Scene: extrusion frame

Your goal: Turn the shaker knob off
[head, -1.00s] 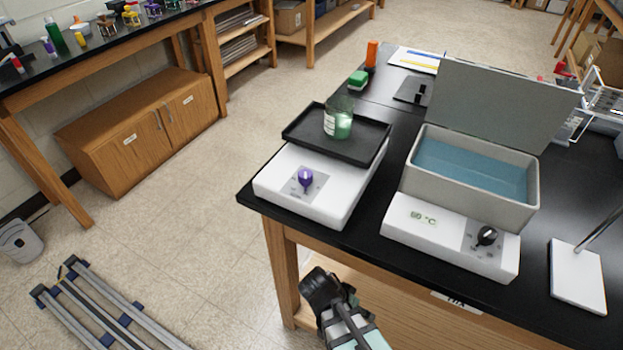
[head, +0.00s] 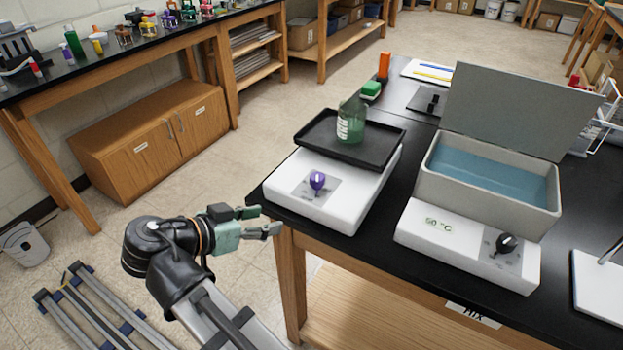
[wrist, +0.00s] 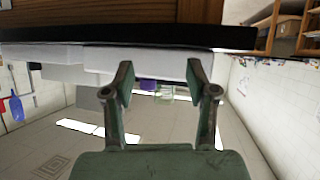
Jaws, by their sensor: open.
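The shaker (head: 300,207) is a white box with a black tray (head: 375,153) on top, at the near left corner of the black bench. Its purple knob (head: 317,181) with a pale pointer mark sits on a grey dial panel on the front slope. A bottle of green liquid (head: 350,125) stands on the tray. My gripper (head: 272,221) is open and empty, left of the shaker's front corner and apart from the knob. In the wrist view, which looks upside down, the purple knob (wrist: 148,84) shows between the open fingers, partly cut off.
A water bath (head: 484,205) with a raised lid and black knob (head: 507,243) stands to the right of the shaker. The bench's black edge (head: 265,190) is close to my gripper.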

